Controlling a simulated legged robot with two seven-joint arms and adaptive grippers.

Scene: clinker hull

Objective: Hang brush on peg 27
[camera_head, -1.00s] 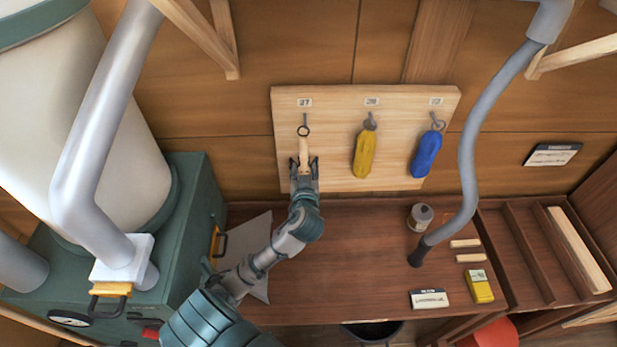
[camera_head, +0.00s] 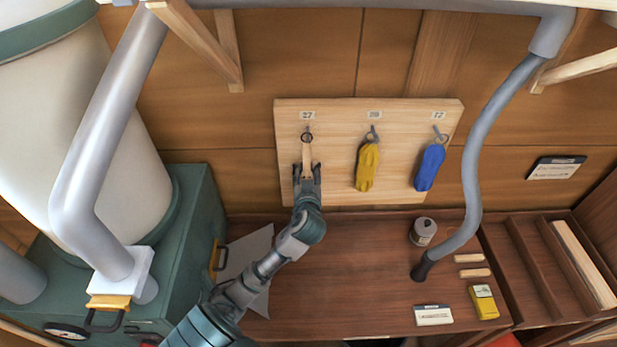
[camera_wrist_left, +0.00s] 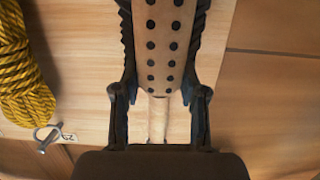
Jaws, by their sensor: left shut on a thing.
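The brush has a pale wooden handle (camera_head: 307,156) with a dark ring (camera_head: 306,138) at its upper end. My left gripper (camera_head: 307,178) is shut on the brush in front of the pegboard (camera_head: 335,185). Peg 27 (camera_head: 307,129), under its number label, is at the board's left. The ring overlaps the peg's lower end; I cannot tell whether it is around the peg. In the left wrist view, the brush's dotted head (camera_wrist_left: 165,45) and narrower handle (camera_wrist_left: 158,118) lie between my left gripper's fingers (camera_wrist_left: 160,105). My right gripper is not in view.
A yellow rope bundle (camera_head: 367,166) and a blue bundle (camera_head: 429,167) hang on the pegs to the right. A grey hose (camera_head: 470,150) hangs down to the bench (camera_head: 350,270). A large pipe (camera_head: 90,160) and green cabinet (camera_head: 190,230) stand at left.

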